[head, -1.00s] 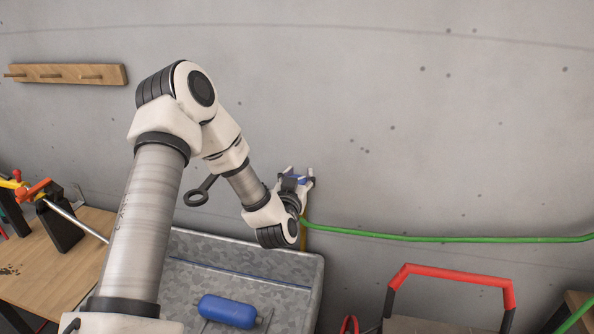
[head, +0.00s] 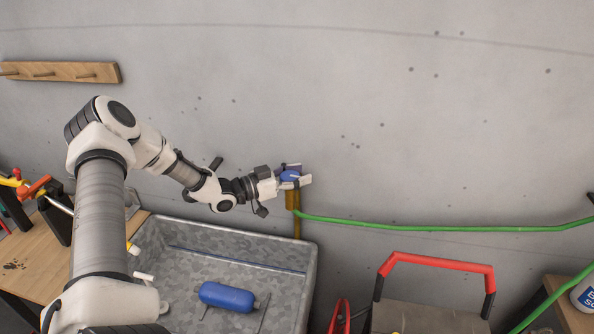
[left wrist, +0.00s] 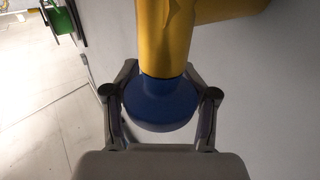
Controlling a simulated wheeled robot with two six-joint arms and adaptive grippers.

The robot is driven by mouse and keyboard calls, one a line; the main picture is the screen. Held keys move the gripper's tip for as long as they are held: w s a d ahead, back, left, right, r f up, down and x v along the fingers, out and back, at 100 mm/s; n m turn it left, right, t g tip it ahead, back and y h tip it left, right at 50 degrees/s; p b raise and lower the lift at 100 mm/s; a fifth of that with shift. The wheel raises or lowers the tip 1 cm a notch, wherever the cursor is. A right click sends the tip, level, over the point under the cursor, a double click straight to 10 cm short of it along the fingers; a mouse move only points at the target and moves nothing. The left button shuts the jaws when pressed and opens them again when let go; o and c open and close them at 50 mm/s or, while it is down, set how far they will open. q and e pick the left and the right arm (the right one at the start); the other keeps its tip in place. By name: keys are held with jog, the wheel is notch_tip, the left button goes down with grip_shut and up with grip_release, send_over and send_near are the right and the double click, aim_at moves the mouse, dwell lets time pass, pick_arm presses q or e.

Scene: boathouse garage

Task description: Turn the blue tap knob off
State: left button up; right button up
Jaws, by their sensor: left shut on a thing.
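The blue tap knob (head: 289,176) is on a brass-yellow tap (head: 292,200) against the grey wall. My left gripper (head: 297,177) is at the knob and partly covers it in the head view. In the left wrist view the blue knob (left wrist: 160,105) sits between the two fingers of my left gripper (left wrist: 160,98), which are shut on it. The yellow tap body (left wrist: 165,40) rises beyond the knob. How far the knob is turned cannot be told. My right gripper is not in view.
A green hose (head: 440,227) runs right from the tap along the wall. Below is a grey metal trough (head: 230,262) with a blue cylinder (head: 228,297) in it. A red-handled frame (head: 437,262) stands at lower right, a wooden bench (head: 30,262) at left.

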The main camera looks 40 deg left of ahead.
pick_arm(q)
jog(key=m+g+h, duration=0.1)
jog(key=m+h, duration=0.1)
jog(key=m+g+h, duration=0.1)
jog(key=shift+s+d+f+g+h, duration=0.2)
jog(key=shift+d+g+h, duration=0.1)
jog(key=shift+h, duration=0.1)
jog(key=shift+d+f+m+g+h+b, duration=0.15)
jog(key=shift+m+g+h+b, duration=0.3)
jog(key=shift+m+g+h, duration=0.4)
jog(key=m+g+h+b, duration=0.1)
jog(key=m+g+h, duration=0.1)
jog(key=g, duration=0.1)
jog(key=m+g+h+b, duration=0.1)
jog(key=shift+s+d+b, duration=0.2)
jog(key=shift+s+b, duration=0.1)
jog(key=shift+b, duration=0.05)
jog(key=shift+s+r+m+g+h+b, duration=0.15)
jog(key=shift+m+g+h+b, duration=0.3)
jog(key=shift+m+g, duration=0.35)
jog(key=shift+s+r+m+g+h+b, duration=0.15)
jog(key=shift+m+g+h+b, duration=0.25)
jog(key=shift+g, duration=0.55)
jog(key=shift+r, duration=0.1)
jog(key=o, duration=0.9)
jog(key=shift+o, duration=0.2)
notch_tip(320, 180, up, 10)
jog(key=shift+f, duration=0.1)
